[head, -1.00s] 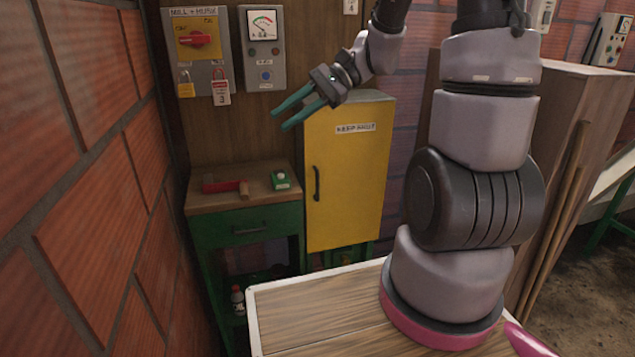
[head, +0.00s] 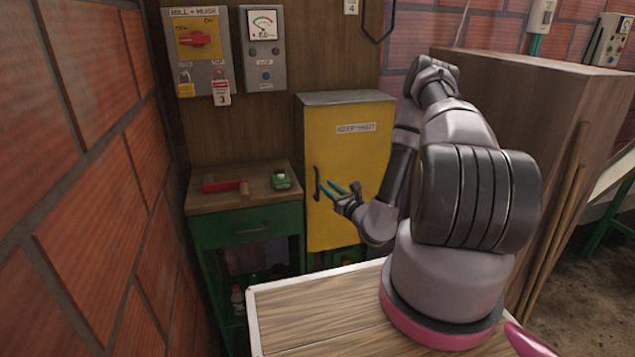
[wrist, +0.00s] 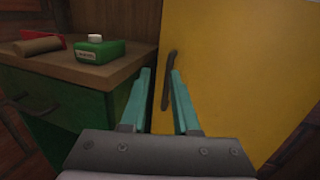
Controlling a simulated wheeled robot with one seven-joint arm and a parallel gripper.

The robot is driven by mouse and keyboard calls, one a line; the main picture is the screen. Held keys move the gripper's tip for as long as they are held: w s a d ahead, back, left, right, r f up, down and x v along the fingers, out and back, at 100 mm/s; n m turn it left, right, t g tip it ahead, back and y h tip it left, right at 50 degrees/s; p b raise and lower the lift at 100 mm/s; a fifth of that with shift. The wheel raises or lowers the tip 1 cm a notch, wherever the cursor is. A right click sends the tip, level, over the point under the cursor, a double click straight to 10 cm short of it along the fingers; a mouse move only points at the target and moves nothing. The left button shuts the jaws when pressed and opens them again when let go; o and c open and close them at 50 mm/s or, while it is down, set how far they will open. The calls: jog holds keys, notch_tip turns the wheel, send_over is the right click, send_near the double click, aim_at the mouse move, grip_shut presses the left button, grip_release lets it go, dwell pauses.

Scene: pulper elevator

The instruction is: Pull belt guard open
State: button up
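The belt guard is a yellow door (head: 360,170) with a "KEEP SHUT" label. It looks shut in the head view, and it fills the right of the wrist view (wrist: 235,75). Its black vertical handle (head: 317,183) is near its left edge. My gripper (head: 329,189) is in front of the door with its teal fingers pointing at the handle. In the wrist view my gripper (wrist: 160,88) is open, and the handle (wrist: 168,82) shows between and beyond the fingertips, nearer the right finger. No contact with the handle is visible.
Left of the door is a green cabinet (head: 245,227) with a wooden top, holding a red-and-wood tool (head: 228,186) and a green box (head: 281,180). A brick wall (head: 90,180) is at the far left. A large wooden box (head: 545,110) stands right of my arm.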

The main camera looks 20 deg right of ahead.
notch_tip(320, 180, down, 3)
jog(key=d+m+h, duration=0.1)
jog(key=h, duration=0.1)
send_over(318, 198)
jog(key=shift+w+r, duration=0.1)
jog(key=shift+w, duration=0.35)
grip_shut()
dwell(1.3)
